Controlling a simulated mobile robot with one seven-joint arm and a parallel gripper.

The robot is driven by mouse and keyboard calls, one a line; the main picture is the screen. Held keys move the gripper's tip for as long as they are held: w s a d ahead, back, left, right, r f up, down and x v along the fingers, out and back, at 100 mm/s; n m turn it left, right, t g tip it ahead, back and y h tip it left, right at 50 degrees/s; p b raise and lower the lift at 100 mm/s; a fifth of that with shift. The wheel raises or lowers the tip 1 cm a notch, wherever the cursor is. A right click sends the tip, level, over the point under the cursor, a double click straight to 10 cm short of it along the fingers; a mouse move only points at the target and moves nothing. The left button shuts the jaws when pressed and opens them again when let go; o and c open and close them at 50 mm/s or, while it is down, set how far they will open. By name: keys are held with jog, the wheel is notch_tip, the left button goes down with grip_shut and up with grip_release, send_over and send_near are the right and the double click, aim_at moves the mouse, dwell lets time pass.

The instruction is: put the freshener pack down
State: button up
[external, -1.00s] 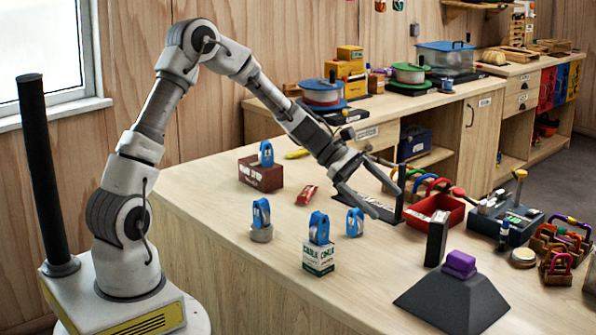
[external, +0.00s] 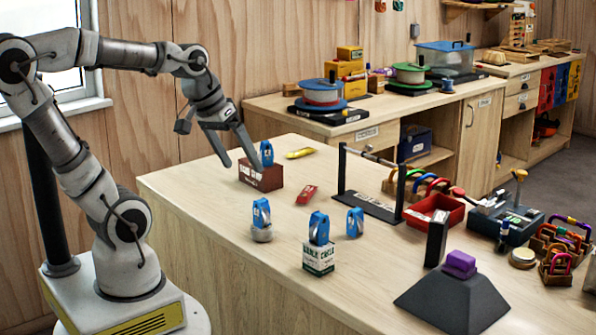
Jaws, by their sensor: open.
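My gripper (external: 242,162) is open and empty, pointing down at the left part of the bench. Its right finger is in front of or close beside a blue device (external: 267,154) that stands on a dark red-brown box (external: 261,176); I cannot tell if they touch. A small red pack (external: 307,194) lies flat on the bench, right of that box and apart from the gripper. It may be the freshener pack; no readable label confirms this. A yellow item (external: 300,153) lies behind it.
Other blue devices stand on a grey round base (external: 261,233), on a green-and-white box (external: 319,258) and on the bench. A black rack with a bar (external: 371,207), a red tray (external: 436,214) and a dark pyramid stand (external: 452,299) are further right.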

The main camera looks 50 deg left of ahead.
jog(key=shift+m+t+y, duration=0.5)
jog(key=shift+m+y, duration=0.1)
jog(key=shift+m, duration=0.2)
jog(key=shift+s+a+r, duration=0.15)
jog(key=shift+s+a, duration=1.3)
jog(key=shift+s, duration=0.2)
